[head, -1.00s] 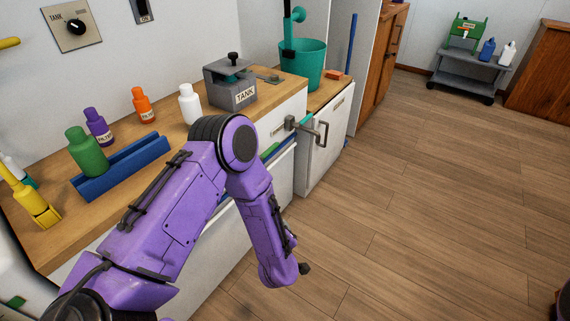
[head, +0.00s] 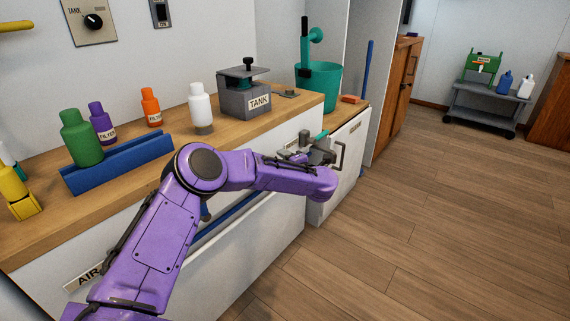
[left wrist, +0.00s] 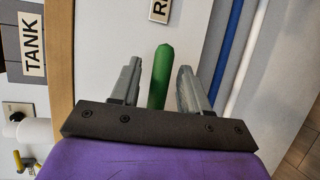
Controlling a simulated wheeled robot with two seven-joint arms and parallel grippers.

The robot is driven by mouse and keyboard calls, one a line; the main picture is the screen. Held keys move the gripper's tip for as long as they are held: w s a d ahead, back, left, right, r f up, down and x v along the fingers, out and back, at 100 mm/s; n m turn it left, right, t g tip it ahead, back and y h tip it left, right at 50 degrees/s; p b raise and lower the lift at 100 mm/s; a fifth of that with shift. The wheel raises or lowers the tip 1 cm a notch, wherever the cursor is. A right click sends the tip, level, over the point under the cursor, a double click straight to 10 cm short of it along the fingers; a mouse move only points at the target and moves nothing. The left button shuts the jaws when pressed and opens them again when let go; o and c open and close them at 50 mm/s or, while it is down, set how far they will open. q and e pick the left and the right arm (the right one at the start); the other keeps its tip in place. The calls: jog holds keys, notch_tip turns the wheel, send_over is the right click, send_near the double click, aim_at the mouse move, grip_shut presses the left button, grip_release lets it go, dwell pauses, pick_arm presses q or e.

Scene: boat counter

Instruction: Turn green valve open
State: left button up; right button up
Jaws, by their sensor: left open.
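The green valve's rounded handle (left wrist: 160,85) shows in the left wrist view, standing out in front of a pale panel. My left gripper (left wrist: 158,68) is open, with one finger on each side of the handle. Gaps show between the handle and both fingers, so it is not clamped. In the head view my left gripper (head: 303,150) is at the cabinet front below the tank box. There the gripper and arm hide the green valve. My right gripper is in neither view.
A grey TANK box (head: 245,98), a white bottle (head: 200,104) and a blue rack (head: 118,160) stand on the wooden counter above. A cabinet door handle (head: 340,155) is just right of the gripper. Blue and white pipes (left wrist: 227,60) run beside it.

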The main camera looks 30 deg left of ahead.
pick_arm(q)
grip_shut()
